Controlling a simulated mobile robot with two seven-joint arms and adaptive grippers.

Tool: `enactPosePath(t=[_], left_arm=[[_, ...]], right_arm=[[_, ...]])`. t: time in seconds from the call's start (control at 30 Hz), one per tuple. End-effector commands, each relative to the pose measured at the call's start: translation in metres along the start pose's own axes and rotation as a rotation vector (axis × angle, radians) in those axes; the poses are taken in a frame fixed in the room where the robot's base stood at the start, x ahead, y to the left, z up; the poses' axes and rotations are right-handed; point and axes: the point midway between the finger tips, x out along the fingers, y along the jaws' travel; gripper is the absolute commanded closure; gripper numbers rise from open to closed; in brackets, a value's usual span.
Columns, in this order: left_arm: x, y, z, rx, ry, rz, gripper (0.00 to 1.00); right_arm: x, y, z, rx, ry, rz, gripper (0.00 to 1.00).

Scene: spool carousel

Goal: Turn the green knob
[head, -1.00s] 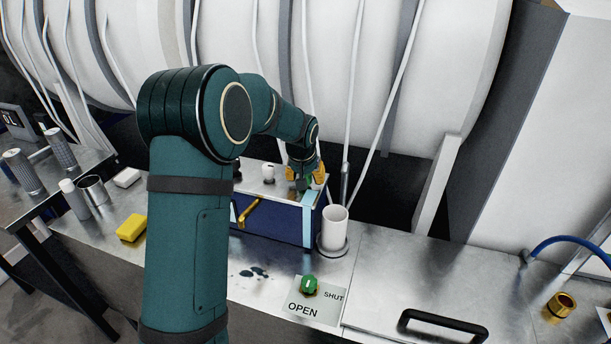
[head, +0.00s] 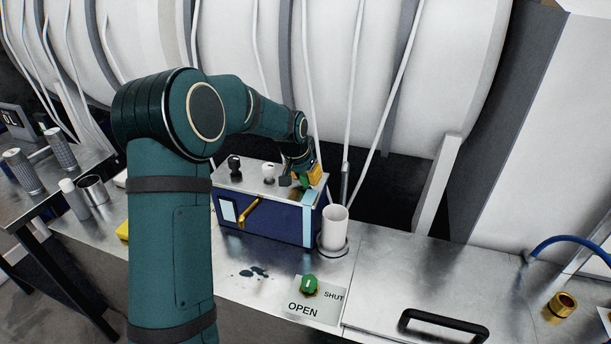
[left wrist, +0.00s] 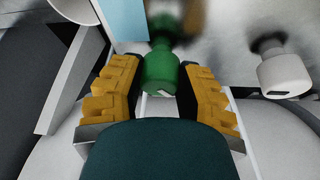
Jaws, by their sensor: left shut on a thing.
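A blue box (head: 270,223) with a metal top stands on the bench. A green knob (head: 304,182) is on the right part of its top, mostly hidden by my left gripper. My left gripper (head: 302,176) comes down from above with its yellow fingers. In the left wrist view the green knob (left wrist: 160,72) sits between the two fingers, and the gripper is shut on it. A second green knob (head: 310,285) with a light mark stands on a plate labelled OPEN and SHUT at the bench front, apart from the gripper. My right gripper is not in view.
A black knob (head: 235,164) and a white knob (head: 268,170) stand left of the gripper. A white cup (head: 334,227) stands right of the box. A yellow block (head: 122,231) is partly behind my arm. A black handle (head: 443,325) lies front right.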

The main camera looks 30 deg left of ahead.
Motion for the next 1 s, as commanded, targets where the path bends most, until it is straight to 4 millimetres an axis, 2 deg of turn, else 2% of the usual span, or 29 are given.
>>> enactPosePath(t=[0.53, 1.0], left_arm=[[0.002, -0.001, 0.001, 0.477, -0.003, 0.202, 1.0], [0.001, 0.0, 0.001, 0.891, -0.003, 0.376, 1.0]], right_arm=[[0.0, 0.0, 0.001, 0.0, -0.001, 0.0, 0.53], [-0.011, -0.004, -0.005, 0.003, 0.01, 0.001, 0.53]])
